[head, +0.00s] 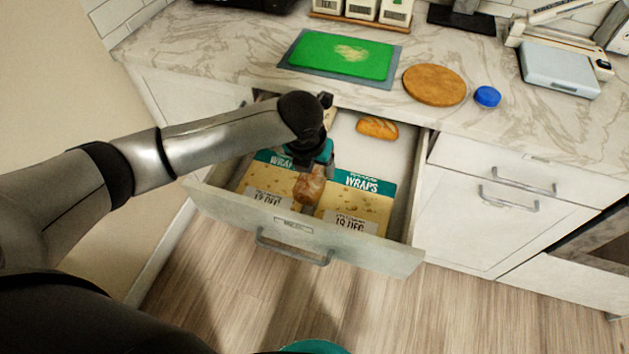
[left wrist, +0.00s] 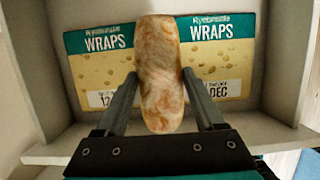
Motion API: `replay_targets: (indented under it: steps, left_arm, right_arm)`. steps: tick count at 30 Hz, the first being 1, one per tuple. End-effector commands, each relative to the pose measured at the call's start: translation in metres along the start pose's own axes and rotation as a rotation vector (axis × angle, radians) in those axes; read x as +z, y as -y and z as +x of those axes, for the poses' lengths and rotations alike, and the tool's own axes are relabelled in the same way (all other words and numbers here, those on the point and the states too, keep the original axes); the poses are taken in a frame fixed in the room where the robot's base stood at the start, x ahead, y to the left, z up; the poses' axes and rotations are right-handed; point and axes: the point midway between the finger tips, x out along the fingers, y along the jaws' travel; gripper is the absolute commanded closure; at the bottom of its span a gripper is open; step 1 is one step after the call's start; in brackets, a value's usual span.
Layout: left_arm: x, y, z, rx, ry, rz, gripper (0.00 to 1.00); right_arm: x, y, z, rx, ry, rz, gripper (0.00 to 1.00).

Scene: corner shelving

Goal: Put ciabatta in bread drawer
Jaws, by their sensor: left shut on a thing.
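My left gripper (head: 314,170) reaches over the open bread drawer (head: 300,228) and is shut on the ciabatta (head: 309,187), a floury, light-brown loaf. In the left wrist view the ciabatta (left wrist: 159,75) sits between the two fingers of the left gripper (left wrist: 163,105), pointing away lengthwise. Below it in the drawer lie two packs of wraps, a left pack (head: 258,186) and a right pack (head: 352,200). The loaf overlaps the gap between them; I cannot tell whether it touches them. My right gripper is not in view.
A bread roll (head: 377,128) lies at the back right of the drawer, with bare drawer floor around it. On the counter above are a green cutting board (head: 342,55), a round wooden board (head: 434,85), a blue lid-like item (head: 487,96) and a scale (head: 558,70).

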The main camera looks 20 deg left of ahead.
Motion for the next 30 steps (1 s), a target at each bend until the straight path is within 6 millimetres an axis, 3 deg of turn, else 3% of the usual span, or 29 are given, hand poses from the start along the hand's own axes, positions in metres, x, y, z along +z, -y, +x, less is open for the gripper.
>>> replay_targets:
  steps: [5,12,30]
  left_arm:
    - [-0.004,0.001,0.012,-0.001,-0.001,0.0,0.85]
    - [-0.014,0.0,0.044,0.0,-0.001,0.0,0.85]
    - [-0.017,0.0,0.054,0.0,0.0,0.001,0.85]
  right_arm:
    - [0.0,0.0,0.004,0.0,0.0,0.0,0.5]
    - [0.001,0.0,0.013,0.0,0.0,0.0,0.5]
    - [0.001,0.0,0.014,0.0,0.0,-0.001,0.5]
